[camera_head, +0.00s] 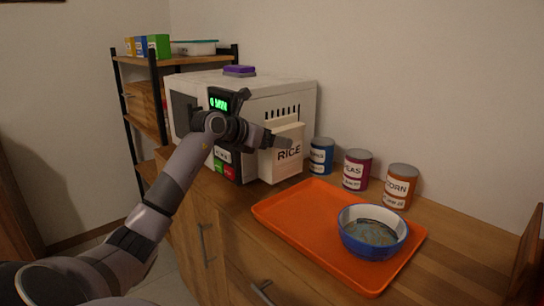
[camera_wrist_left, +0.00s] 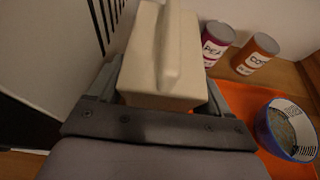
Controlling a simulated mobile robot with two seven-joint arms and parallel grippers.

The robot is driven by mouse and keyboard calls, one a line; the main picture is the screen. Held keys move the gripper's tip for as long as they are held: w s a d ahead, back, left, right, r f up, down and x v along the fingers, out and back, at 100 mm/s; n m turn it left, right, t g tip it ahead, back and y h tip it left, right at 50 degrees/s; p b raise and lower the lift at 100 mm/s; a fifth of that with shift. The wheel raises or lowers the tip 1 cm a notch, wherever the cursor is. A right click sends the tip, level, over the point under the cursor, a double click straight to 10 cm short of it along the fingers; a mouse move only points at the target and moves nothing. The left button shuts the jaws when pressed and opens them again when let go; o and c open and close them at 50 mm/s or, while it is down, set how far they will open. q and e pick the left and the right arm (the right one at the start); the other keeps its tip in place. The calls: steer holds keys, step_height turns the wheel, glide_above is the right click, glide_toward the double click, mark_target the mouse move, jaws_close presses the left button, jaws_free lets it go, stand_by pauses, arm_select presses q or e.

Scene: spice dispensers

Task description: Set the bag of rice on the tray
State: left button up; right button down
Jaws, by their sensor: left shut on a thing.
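The bag of rice (camera_head: 283,158) is cream coloured with RICE printed on its front. My left gripper (camera_head: 270,139) is shut on it and holds it upright in front of the microwave's side, by the left end of the tray. In the left wrist view the bag (camera_wrist_left: 165,55) sits between the fingers of the gripper (camera_wrist_left: 160,95). The orange tray (camera_head: 300,210) lies on the wooden counter, to the right of the bag. A blue bowl (camera_head: 372,232) with a greyish inside stands on the tray's right part. My right gripper is not in view.
A white microwave (camera_head: 290,100) with a purple sponge (camera_head: 239,71) on top stands behind the bag. Blue (camera_head: 321,156), magenta PEAS (camera_head: 356,169) and orange CORN (camera_head: 400,186) cans stand behind the tray along the wall. The tray's left part is clear.

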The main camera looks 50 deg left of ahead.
mark_target(264, 152)
arm_select(q)
steer(key=shift+f, duration=1.95)
steer(key=shift+f+b, duration=0.1)
steer(key=shift+b, duration=0.25)
steer(key=o, duration=1.7)
steer(key=shift+f, duration=0.2)
steer(key=shift+o, duration=0.3)
steer(key=shift+s+r, duration=0.1)
steer(key=shift+r, duration=0.05)
